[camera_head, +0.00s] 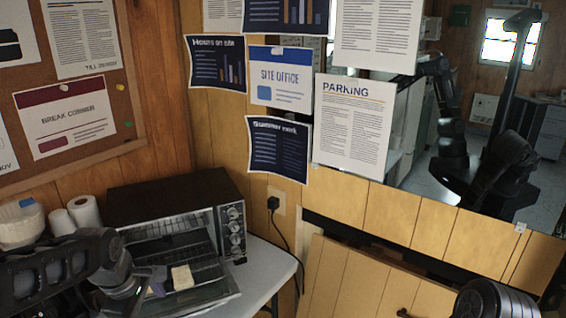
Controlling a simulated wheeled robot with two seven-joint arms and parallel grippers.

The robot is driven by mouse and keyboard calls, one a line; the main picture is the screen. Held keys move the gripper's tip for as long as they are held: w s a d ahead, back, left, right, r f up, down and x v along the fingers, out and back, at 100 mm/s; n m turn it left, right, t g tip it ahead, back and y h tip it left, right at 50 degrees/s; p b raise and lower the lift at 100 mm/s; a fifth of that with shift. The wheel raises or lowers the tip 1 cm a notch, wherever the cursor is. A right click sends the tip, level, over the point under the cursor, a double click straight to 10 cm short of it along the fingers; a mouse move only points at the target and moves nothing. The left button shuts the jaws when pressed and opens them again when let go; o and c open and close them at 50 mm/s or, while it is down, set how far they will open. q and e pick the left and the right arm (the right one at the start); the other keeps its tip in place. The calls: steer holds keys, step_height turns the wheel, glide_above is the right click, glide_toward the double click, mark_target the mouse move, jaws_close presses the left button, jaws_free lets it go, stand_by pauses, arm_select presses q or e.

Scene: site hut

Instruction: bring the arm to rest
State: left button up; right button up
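My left arm comes in from the lower left, and its gripper (150,282) is over the left part of the lowered door of a toaster oven (175,197). The finger gap is too small and dark to read. A small pale beige block (182,277) lies on the oven's open door, just right of the gripper; I see a gap between them. Part of my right arm (495,300) shows at the bottom right edge; its gripper is out of the picture.
The oven stands on a white table (268,272) in the corner. Paper rolls (84,212) stand left of it. A plug and cord (273,204) hang at the wall on the right. Papers cover the wall, and a mirror-like pane (415,178) shows dark robot parts.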

arm_select(q)
steer(key=d+f+m+t+h, duration=0.2)
steer(key=d+f+m, duration=1.1)
steer(key=f, duration=0.5)
steer(key=s+d+f+g, duration=0.1)
steer(key=s+d+f, duration=0.2)
steer(key=s+f, duration=0.2)
steer(key=s+d+f+m+g+h, duration=0.1)
steer(key=s+d+f+g, duration=0.1)
steer(key=s+f, duration=0.3)
steer(key=s+d+f+m+g, duration=0.1)
steer(key=s+d+f, duration=0.3)
steer(key=s, duration=0.6)
steer(key=shift+s+d+f+h, duration=0.2)
steer(key=shift+d+f+h, duration=0.15)
steer(key=shift+f, duration=0.35)
